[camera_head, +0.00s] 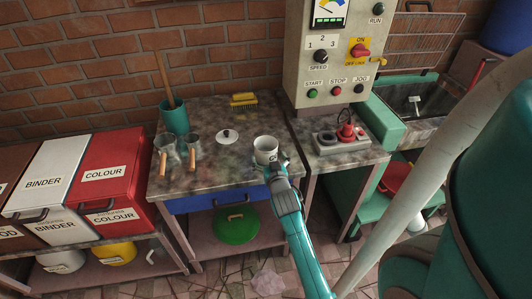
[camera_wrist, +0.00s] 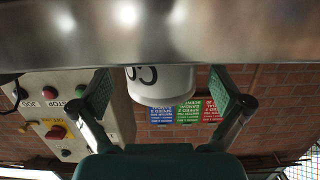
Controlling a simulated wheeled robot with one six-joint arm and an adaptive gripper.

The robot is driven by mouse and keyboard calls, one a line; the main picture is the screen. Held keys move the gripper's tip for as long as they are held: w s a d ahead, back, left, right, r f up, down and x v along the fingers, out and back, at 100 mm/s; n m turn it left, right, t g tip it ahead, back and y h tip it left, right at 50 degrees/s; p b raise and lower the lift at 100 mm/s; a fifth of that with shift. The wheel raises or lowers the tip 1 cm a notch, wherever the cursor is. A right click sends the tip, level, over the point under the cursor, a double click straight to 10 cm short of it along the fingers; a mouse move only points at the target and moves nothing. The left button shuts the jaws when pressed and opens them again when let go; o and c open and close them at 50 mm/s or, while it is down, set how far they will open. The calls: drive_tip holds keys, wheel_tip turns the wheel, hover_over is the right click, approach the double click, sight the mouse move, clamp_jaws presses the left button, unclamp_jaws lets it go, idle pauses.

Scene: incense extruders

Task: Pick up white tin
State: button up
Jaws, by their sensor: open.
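The white tin (camera_head: 265,153) stands upright near the front right of the stained worktable (camera_head: 215,178). Dark lettering shows on its side. My gripper (camera_head: 279,166) is at the tin's front right side, low over the table edge. In the wrist view, which is upside down, the tin (camera_wrist: 160,84) sits between the two spread fingers of my gripper (camera_wrist: 163,92). Gaps show between the tin and both fingers. Part of the tin is hidden behind a blurred metallic edge.
A white disc with a dark knob (camera_head: 228,136), two metal cups with wooden handles (camera_head: 193,144), a teal pot (camera_head: 175,117) and a yellow brush (camera_head: 243,99) stand further back or left. The control box (camera_head: 334,75) rises at the back right. The table's front middle is clear.

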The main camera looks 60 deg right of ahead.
sight(264, 146)
drive_tip(key=shift+f+x, duration=0.15)
drive_tip(key=shift+x, duration=1)
drive_tip(key=shift+f+x, duration=0.2)
drive_tip(key=shift+x, duration=0.95)
drive_tip(key=shift+a, duration=0.15)
drive_tip(key=c, duration=1.3)
